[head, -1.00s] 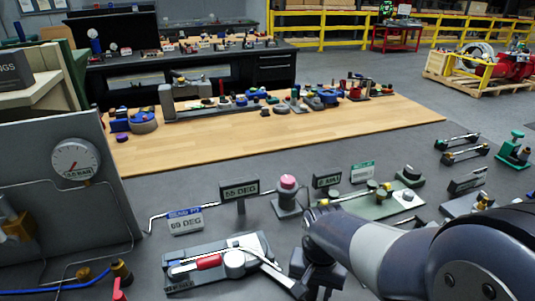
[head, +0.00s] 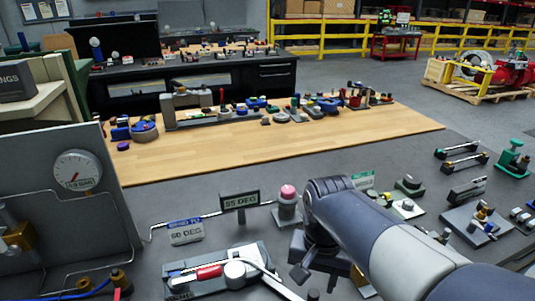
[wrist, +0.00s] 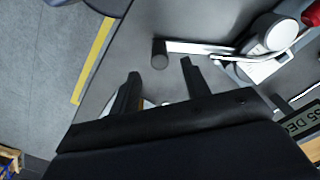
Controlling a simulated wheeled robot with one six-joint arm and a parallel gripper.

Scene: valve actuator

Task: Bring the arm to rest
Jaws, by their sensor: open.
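My arm (head: 370,235) reaches in from the lower right of the head view, over the grey bench. My gripper shows in the wrist view (wrist: 158,80), its two black fingers apart with nothing held between them. Just beyond the fingertips is the dark round end knob (wrist: 160,55) of a pale lever (wrist: 200,48). The fingers look apart from it, but the height between them is hard to tell. In the head view the valve actuator with its red grip (head: 208,272) and white hub (head: 235,270) sits left of my gripper, which is partly hidden by the wrist.
A "55 DEG" sign (head: 239,201), a "68 DEG" sign (head: 186,232) and a pink-topped post (head: 288,205) stand close left of my arm. A gauge panel (head: 60,215) is at left. Fittings lie at right. The wooden table's (head: 210,155) near part is clear.

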